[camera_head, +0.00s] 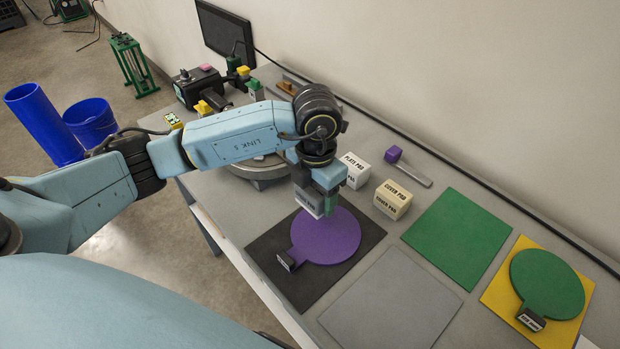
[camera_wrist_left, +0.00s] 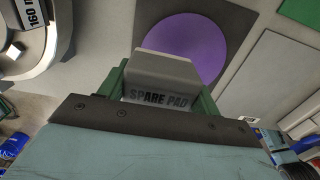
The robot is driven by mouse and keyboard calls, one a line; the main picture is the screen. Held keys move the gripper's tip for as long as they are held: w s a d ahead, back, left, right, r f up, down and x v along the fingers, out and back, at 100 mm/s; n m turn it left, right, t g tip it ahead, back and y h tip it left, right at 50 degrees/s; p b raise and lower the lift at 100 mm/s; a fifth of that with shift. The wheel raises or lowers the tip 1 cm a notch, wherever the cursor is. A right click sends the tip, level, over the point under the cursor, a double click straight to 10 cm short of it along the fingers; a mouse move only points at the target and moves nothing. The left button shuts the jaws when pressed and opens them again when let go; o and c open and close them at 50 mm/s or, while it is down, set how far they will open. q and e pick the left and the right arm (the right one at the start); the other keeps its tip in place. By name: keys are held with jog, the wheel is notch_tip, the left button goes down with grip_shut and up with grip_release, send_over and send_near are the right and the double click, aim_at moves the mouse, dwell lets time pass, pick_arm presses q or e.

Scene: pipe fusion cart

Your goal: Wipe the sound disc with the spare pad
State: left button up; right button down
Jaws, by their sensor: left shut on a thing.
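My left gripper (camera_head: 320,192) is shut on the spare pad (camera_head: 308,203), a pale block that reads SPARE PAD in the left wrist view (camera_wrist_left: 160,85). The pad is at the far left edge of a purple disc (camera_head: 330,238); I cannot tell whether it touches it. The purple disc lies on a black mat (camera_head: 268,243) and has a small labelled tab (camera_head: 287,260). It also shows in the left wrist view (camera_wrist_left: 190,38). A green disc (camera_head: 547,283) lies on a yellow mat (camera_head: 502,292) at the right. Both tab labels are too small to read. My right gripper is not in view.
A plate pad (camera_head: 356,170) and a cover pad (camera_head: 391,200) stand behind the purple disc. A purple-handled tool (camera_head: 408,167) lies near the wall. Empty grey (camera_head: 390,305) and green (camera_head: 458,238) mats lie to the right. Machine parts (camera_head: 200,87) and a monitor (camera_head: 225,32) stand at the back left.

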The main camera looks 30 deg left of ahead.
pick_arm(q)
jog(key=shift+r+p, duration=0.8)
jog(key=shift+r, duration=0.75)
jog(key=shift+m, duration=0.3)
